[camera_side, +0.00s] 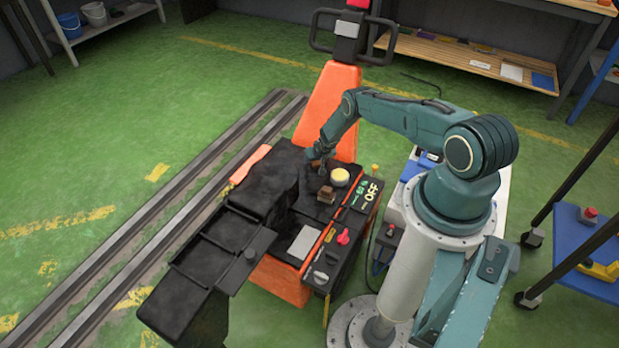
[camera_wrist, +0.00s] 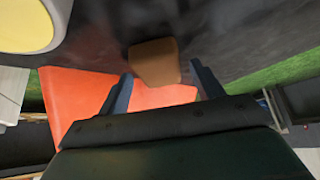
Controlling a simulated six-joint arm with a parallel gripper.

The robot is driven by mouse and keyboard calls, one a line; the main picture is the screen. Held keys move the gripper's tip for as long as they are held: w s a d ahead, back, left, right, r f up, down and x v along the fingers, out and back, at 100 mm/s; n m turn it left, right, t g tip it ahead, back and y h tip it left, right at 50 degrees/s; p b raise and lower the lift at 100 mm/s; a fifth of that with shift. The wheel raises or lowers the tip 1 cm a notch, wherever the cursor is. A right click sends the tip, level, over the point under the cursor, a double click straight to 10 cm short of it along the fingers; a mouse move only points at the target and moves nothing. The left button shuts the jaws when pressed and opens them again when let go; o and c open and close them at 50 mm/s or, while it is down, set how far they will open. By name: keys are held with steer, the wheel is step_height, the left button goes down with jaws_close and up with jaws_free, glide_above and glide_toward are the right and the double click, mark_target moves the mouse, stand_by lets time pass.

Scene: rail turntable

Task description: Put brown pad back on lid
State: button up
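The brown pad (camera_side: 326,194) is a small block on the dark top of the orange-and-black machine. In the wrist view the brown pad (camera_wrist: 155,62) lies just beyond the fingertips, in line with the gap between them. My gripper (camera_side: 318,163) is above the pad in the side view, pointing down. Its two fingers are spread apart in the wrist view (camera_wrist: 162,78), and nothing is held between them. A round yellow-topped piece with a pale rim (camera_side: 340,177) sits beside the pad; it also shows in the wrist view (camera_wrist: 25,22). I cannot tell which surface is the lid.
A black trough-like part (camera_side: 232,232) extends to the lower left of the machine. A panel with a pink knob (camera_side: 343,237) and an "OFF" label is on its right side. An orange column with a handle (camera_side: 330,95) stands behind. Rails (camera_side: 150,225) run along the left floor.

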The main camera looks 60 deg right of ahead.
steer(key=shift+r, duration=0.2)
steer(key=shift+s+a+r, duration=0.15)
steer(key=shift+r, duration=0.15)
steer(key=v, duration=1.1)
stand_by(0.6)
steer(key=shift+a, duration=0.1)
steer(key=shift+r, duration=0.1)
stand_by(0.3)
